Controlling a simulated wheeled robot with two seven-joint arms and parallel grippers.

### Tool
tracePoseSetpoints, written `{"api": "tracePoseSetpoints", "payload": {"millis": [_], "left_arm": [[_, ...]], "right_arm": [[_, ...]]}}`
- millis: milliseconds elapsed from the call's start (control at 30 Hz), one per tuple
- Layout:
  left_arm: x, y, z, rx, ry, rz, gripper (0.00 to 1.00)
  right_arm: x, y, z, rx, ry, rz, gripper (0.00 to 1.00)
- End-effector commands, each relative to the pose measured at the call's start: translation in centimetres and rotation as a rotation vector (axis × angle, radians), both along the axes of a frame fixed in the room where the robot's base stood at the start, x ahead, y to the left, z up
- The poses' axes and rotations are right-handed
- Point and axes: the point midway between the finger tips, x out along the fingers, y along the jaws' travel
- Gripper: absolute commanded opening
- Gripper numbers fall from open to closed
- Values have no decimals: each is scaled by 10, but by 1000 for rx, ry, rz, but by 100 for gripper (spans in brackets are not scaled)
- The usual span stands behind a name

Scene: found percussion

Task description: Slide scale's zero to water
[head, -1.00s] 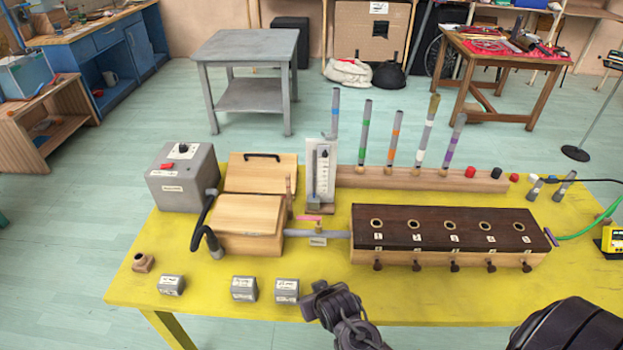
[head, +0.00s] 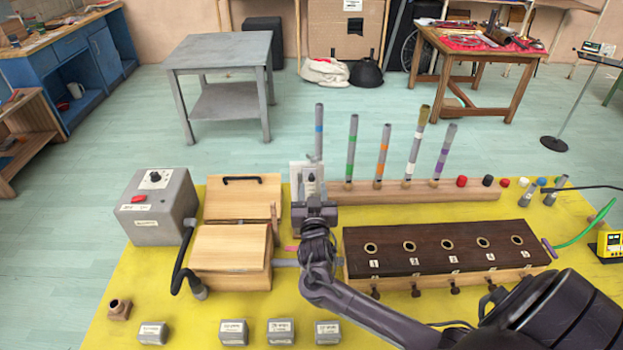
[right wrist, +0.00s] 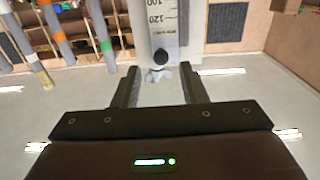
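In the head view the right gripper (head: 315,205) is right in front of the scale. The water level cannot be made out. My left gripper is not in view.
A wooden box (head: 230,250) and a grey blower unit (head: 160,207) stand left of the scale. A dark wind chest (head: 440,247) stands to the right, a rail with coloured pipes (head: 415,192) behind it. Small grey blocks (head: 281,331) line the yellow table's front (head: 190,312).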

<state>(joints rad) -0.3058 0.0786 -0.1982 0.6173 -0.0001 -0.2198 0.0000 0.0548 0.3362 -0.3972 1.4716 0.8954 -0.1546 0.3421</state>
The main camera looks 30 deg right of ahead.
Motion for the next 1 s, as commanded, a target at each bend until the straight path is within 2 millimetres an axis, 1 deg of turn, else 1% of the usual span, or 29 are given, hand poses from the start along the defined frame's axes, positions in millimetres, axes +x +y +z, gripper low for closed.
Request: {"api": "tracePoseSetpoints", "payload": {"millis": [33, 100, 167, 267, 433, 500, 567, 600, 800, 900, 1000], "left_arm": [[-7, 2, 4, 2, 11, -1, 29], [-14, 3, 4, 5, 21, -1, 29], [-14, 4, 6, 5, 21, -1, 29], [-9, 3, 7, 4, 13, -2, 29], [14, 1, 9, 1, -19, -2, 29], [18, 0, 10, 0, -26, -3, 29], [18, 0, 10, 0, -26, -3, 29], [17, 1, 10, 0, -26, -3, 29], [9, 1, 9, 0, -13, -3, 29], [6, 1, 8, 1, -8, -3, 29], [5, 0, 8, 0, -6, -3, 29]], "right_arm": [[8, -5, 3, -2, -1, -2, 38], [16, -10, 2, -2, 0, -1, 38], [21, -13, 2, -1, 1, -1, 38], [27, -17, 1, 0, 1, 0, 38], [30, -19, 0, 1, 2, 1, 38], [30, -18, 0, 2, 2, 1, 38], [30, -18, 0, 2, 2, 1, 38], [30, -18, 0, 2, 2, 1, 37], [30, -18, 0, 2, 3, 1, 11], [29, -18, 0, 2, 2, 1, 0], [29, -18, 0, 2, 2, 1, 0]]}}
